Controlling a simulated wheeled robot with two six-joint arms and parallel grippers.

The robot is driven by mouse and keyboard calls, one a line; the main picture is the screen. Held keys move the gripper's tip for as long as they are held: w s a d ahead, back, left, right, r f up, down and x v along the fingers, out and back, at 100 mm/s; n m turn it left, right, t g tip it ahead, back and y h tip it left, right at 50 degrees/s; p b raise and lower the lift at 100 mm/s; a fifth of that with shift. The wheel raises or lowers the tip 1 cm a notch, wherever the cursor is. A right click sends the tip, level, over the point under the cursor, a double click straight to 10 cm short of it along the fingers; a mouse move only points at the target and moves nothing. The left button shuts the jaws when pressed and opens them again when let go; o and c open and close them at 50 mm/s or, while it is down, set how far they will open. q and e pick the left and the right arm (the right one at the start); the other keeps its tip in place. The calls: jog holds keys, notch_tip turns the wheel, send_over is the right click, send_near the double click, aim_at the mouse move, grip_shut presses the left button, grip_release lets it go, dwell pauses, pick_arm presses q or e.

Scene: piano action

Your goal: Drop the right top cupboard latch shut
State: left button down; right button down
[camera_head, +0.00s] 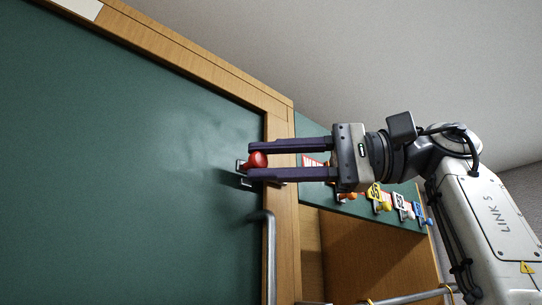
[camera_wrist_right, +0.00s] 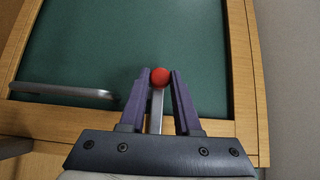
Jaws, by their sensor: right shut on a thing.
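The right top cupboard latch shows in the head view as a red ball knob (camera_head: 257,160) beside a small metal bracket (camera_head: 241,166) on the green door (camera_head: 130,150), near its wooden edge. In the right wrist view the red knob (camera_wrist_right: 160,77) sits at the end of a straight metal bar (camera_wrist_right: 156,112). My right gripper (camera_head: 250,161) reaches in from the right, its two dark purple fingers on either side of the knob, shut on it. In the right wrist view the gripper (camera_wrist_right: 159,74) has the bar running between its fingers. The fingers hide part of the bracket. My left gripper is not in view.
A curved metal handle (camera_head: 268,250) stands out from the door just below the latch; it also shows in the right wrist view (camera_wrist_right: 65,91). Several coloured knobs with numbered tags (camera_head: 379,198) line a green panel behind my right gripper. A metal rail (camera_head: 410,298) crosses lower right.

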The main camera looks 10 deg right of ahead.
jog(key=shift+f, duration=0.1)
jog(key=c, duration=0.6)
grip_release()
jog(key=shift+d, duration=0.1)
jog(key=p+v, duration=0.2)
jog(key=v, duration=0.8)
jog(key=shift+d, duration=0.2)
